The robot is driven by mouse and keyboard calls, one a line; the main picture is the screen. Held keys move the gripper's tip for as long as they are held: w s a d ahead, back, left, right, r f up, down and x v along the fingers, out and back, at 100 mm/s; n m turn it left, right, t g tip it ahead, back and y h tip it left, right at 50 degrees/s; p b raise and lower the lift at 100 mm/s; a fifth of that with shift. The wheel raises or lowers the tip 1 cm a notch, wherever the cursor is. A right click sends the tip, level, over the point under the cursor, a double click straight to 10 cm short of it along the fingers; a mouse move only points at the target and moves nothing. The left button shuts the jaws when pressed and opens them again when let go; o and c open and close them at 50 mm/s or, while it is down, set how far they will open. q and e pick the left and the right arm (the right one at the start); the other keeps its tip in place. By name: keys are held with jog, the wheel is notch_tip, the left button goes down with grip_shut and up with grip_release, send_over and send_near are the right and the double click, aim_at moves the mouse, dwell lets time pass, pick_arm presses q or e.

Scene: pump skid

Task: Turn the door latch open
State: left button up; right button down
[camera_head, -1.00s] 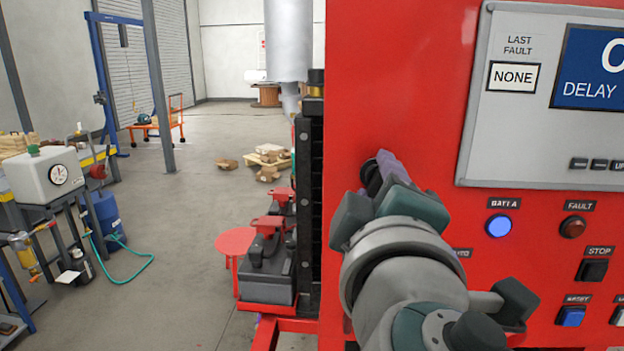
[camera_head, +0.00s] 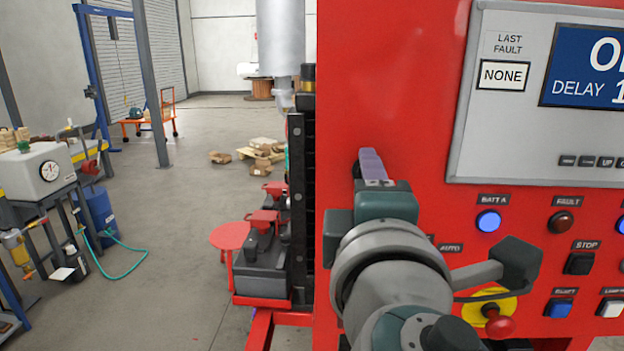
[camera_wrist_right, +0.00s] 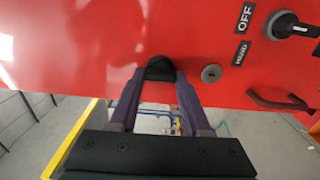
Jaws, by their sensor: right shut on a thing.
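The door latch is a small black knob (camera_wrist_right: 160,68) on the red cabinet door. In the right wrist view it sits between the tips of my right gripper (camera_wrist_right: 160,78), whose two purple fingers are closed on its sides. In the head view my right gripper (camera_head: 373,165) is against the red panel, left of the display. The latch there is mostly hidden behind the fingers and wrist. How far it is turned is hard to tell. My left gripper is not in view.
The red cabinet (camera_head: 400,80) carries a display panel (camera_head: 490,130), lit buttons (camera_head: 488,222) and a red mushroom button (camera_head: 498,326) close to my right wrist. A rotary switch (camera_wrist_right: 285,25) and keyhole (camera_wrist_right: 211,73) are near the latch. Open floor (camera_head: 180,220) lies left.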

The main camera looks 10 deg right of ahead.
jog(key=shift+c, duration=1.8)
grip_release()
jog(key=shift+s, duration=0.1)
jog(key=b+v, duration=0.3)
jog(key=v, duration=0.6)
jog(key=shift+s+a+b, duration=0.15)
jog(key=shift+s+b, duration=0.15)
jog(key=shift+s, duration=0.1)
